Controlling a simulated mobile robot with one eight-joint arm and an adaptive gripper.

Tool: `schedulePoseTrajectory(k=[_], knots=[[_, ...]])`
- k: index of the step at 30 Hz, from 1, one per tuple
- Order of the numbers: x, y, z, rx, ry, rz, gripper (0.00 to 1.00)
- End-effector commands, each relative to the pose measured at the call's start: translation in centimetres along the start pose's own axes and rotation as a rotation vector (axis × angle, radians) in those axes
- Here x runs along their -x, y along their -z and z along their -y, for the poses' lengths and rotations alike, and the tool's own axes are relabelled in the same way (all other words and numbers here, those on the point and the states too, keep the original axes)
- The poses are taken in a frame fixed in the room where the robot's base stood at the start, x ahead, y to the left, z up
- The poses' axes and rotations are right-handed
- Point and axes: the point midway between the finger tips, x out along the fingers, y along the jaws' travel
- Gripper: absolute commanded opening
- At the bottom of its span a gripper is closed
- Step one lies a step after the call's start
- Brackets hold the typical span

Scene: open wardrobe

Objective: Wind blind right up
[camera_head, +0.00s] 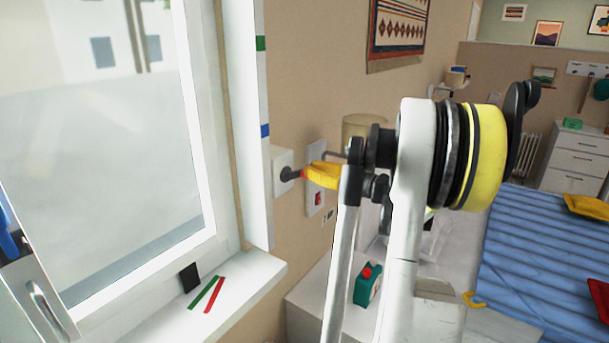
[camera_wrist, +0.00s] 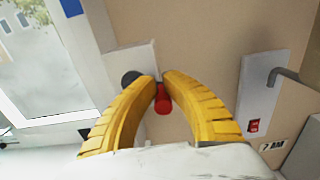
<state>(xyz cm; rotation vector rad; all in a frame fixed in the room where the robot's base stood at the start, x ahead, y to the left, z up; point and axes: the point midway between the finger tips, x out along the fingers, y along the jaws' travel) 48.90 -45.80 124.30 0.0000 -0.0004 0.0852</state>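A white wall box (camera_head: 281,172) beside the window carries a dark round hub (camera_head: 289,174) with a red handle. The red handle (camera_wrist: 163,101) shows between my yellow fingers in the wrist view, with the dark hub (camera_wrist: 131,78) just left of the fingertips. My gripper (camera_head: 309,174) reaches to it from the right, its fingers (camera_wrist: 159,78) nearly together and apparently closed on the handle. The fingers hide part of the handle. The window pane (camera_head: 120,130) is uncovered where I see it; no blind fabric shows. The white window edge bears green (camera_head: 260,43) and blue (camera_head: 265,130) marks.
A white wall plate (camera_head: 315,180) with a grey lever (camera_wrist: 286,75) and red switch (camera_wrist: 253,126) is close on the right. Green (camera_head: 205,291) and red (camera_head: 214,295) strips lie on the sill (camera_head: 250,275). A teal item (camera_head: 367,287) stands on the cabinet below.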

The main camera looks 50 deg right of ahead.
Motion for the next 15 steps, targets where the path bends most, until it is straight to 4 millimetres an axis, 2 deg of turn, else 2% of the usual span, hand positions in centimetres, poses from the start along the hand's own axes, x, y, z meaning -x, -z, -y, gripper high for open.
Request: schedulePoseTrajectory(k=[15], knots=[[0.01, 0.77, 0.02, 0.0, 0.0, 0.0, 0.0]])
